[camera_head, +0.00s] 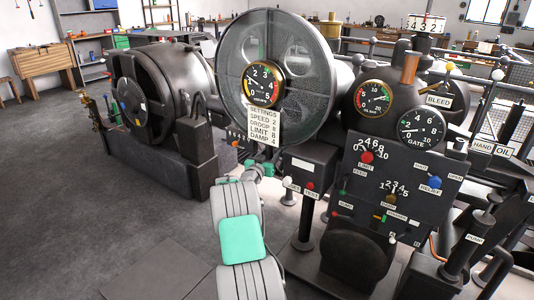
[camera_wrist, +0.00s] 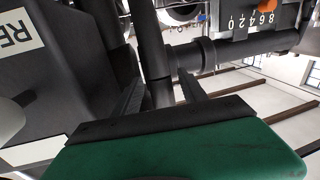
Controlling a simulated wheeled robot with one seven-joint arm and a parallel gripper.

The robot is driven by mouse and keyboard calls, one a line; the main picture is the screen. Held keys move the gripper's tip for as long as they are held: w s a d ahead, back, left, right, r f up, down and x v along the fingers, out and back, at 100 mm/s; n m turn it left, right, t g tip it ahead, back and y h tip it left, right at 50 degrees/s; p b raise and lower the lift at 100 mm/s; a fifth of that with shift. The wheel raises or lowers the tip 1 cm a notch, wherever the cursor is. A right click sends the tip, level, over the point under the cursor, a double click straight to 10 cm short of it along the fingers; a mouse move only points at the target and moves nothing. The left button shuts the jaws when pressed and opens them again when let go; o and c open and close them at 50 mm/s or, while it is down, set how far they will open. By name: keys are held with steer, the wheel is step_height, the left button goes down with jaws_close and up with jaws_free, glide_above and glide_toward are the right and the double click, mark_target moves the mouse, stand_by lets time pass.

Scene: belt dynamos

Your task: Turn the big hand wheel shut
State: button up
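No wheel in view is labelled as the big hand wheel, so I cannot tell for sure which it is. A dark, round wheel-like face (camera_head: 140,106) with a thick rim is on the machine at the left in the head view. My gripper (camera_wrist: 158,74) shows in the wrist view with its two black fingers spread apart. A dark post (camera_wrist: 158,45) passes between or just beyond the fingers; contact cannot be told. In the head view my arm reaches up toward the base of the mesh-covered disc (camera_head: 235,75), and its fingers are hard to make out.
A control panel (camera_head: 405,185) with knobs and small levers stands at the right, under two gauges. A dark box (camera_head: 310,165) with a red button is close to my arm. Pipes and a HAND OIL sign (camera_head: 492,149) are farther right. Grey floor at the left front is clear.

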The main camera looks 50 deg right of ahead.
jaws_close()
stand_by(0.3)
steer(key=shift+s, duration=0.1)
stand_by(0.8)
